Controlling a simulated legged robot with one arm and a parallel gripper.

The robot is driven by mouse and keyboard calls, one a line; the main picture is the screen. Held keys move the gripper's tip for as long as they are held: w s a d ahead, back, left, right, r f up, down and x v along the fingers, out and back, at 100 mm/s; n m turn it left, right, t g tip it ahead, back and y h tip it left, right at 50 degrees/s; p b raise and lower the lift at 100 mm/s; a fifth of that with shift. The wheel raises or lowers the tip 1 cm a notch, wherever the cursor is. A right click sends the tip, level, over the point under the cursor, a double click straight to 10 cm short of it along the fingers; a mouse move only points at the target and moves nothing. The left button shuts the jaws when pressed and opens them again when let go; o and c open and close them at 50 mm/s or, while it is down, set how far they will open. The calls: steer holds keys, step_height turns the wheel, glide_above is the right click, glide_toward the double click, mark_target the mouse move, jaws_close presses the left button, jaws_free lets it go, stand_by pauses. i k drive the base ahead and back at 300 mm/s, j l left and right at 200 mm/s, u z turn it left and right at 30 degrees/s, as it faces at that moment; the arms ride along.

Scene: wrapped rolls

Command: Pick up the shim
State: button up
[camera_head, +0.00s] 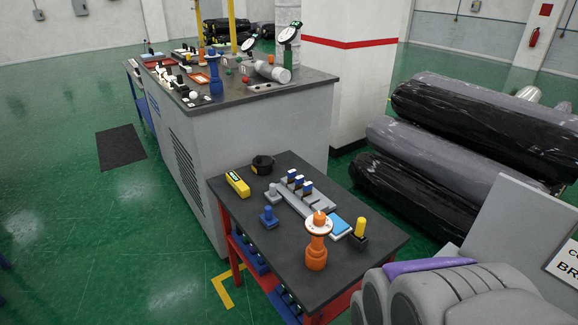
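No piece that I can name with certainty as the shim shows. A flat purple, wedge-like piece (428,266) lies along the top of grey, rounded, ridged forms at the bottom right; I cannot tell what it is. On the dark-topped small table (290,235) are a grey rail fixture with blue-and-white blocks, a light blue flat block (340,225), an orange spindle-shaped part (317,242), a yellow-and-black part (359,233), a blue knob-like part (268,217), a yellow box-shaped device (237,183) and a black ring-like part (262,164). I cannot make out my gripper.
A large grey workbench (255,95) with tools and gauges stands behind the small table. Black and grey wrapped rolls (470,150) are stacked at the right. The grey ridged forms (465,300) and a sign panel (525,235) fill the lower right. Green floor is open at the left, with a dark mat (121,147).

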mark_target(299, 181)
steer(key=k, duration=0.35)
steer(key=k+l+z, duration=0.1)
steer(key=k+z, duration=0.25)
steer(key=k+l+z, duration=0.2)
steer(key=k+z, duration=0.15)
steer(key=k, duration=0.2)
steer(key=j+z, duration=0.1)
steer(key=z, duration=0.35)
steer(key=i+j+z, duration=0.1)
steer(key=z, duration=0.35)
steer(key=j+z, duration=0.1)
steer(key=z, duration=0.35)
steer(key=j+z, duration=0.1)
steer(key=z, duration=0.3)
steer(key=j, duration=0.9)
steer(key=k+j, duration=0.1)
steer(key=j, duration=0.85)
steer(key=k+j, duration=0.1)
steer(key=j, duration=1.75)
steer(key=k+j, duration=0.1)
steer(key=j, duration=0.8)
steer(key=j+z, duration=0.1)
steer(key=j, duration=0.85)
steer(key=k, duration=0.05)
